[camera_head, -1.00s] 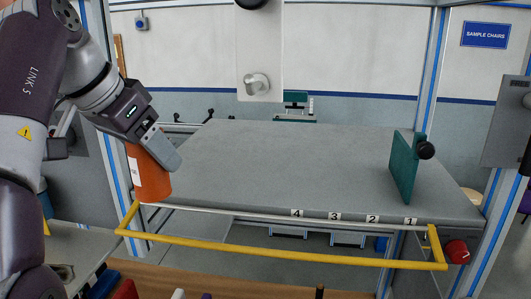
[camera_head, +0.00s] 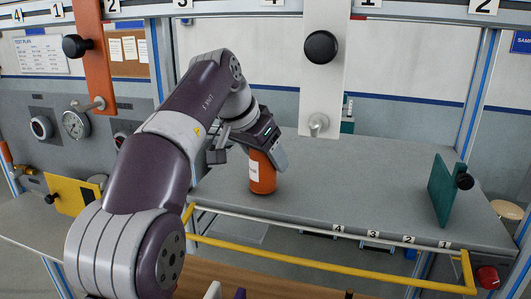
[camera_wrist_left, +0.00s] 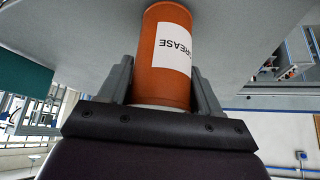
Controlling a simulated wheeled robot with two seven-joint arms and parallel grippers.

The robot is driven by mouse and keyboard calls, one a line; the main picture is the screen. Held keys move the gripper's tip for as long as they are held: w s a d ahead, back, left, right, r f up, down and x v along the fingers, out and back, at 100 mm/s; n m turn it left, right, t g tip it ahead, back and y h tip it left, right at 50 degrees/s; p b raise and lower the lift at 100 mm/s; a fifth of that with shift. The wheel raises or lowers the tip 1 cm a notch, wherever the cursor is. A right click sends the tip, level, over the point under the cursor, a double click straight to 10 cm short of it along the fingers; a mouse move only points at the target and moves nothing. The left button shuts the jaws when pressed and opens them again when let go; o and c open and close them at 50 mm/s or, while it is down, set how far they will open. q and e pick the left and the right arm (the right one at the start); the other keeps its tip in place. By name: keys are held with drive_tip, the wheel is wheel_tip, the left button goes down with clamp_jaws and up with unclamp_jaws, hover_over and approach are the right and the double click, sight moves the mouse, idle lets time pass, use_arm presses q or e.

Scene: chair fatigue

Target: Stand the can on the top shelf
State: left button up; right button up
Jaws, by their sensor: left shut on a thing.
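The can is an orange cylinder (camera_head: 262,174) with a white label. In the left wrist view the can (camera_wrist_left: 160,72) shows the word GREASE. My left gripper (camera_head: 272,152) is shut on it near its upper part, and the fingers (camera_wrist_left: 162,92) sit on both sides of it. The can is nearly upright in front of the left part of a grey flat surface (camera_head: 350,185), near its front edge. I cannot tell whether its base touches that surface. I cannot tell for certain which surface is the top shelf. My right gripper is not in view.
A green upright plate (camera_head: 441,190) with a black knob stands on the right of the surface. A yellow rail (camera_head: 320,262) runs along the front. A white hanging panel (camera_head: 325,85) and an orange one (camera_head: 92,60) hang above. The surface's middle is clear.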

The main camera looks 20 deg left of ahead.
use_arm(q)
drive_tip(key=shift+w+d+f, duration=0.1)
drive_tip(key=shift+w+d, duration=0.1)
drive_tip(key=shift+w, duration=0.15)
drive_tip(key=shift+f, duration=0.2)
drive_tip(key=o, duration=1.3)
drive_tip(key=shift+a, duration=0.1)
drive_tip(key=shift+s+r, duration=0.1)
drive_tip(key=shift+s, duration=0.15)
drive_tip(key=shift+w+r, duration=0.1)
drive_tip(key=shift+r, duration=0.15)
drive_tip(key=shift+a+r, duration=0.1)
drive_tip(key=shift+r, duration=0.15)
drive_tip(key=v, duration=0.4)
drive_tip(key=shift+s+a+b, duration=0.85)
drive_tip(key=shift+s+a, duration=0.05)
drive_tip(key=shift+s, duration=0.95)
drive_tip(key=shift+s+a+b, duration=0.9)
drive_tip(key=shift+s+a, duration=0.05)
drive_tip(key=shift+s, duration=0.95)
drive_tip(key=shift+s+a+b, duration=0.85)
drive_tip(key=shift+s+a, duration=0.05)
drive_tip(key=shift+s, duration=0.95)
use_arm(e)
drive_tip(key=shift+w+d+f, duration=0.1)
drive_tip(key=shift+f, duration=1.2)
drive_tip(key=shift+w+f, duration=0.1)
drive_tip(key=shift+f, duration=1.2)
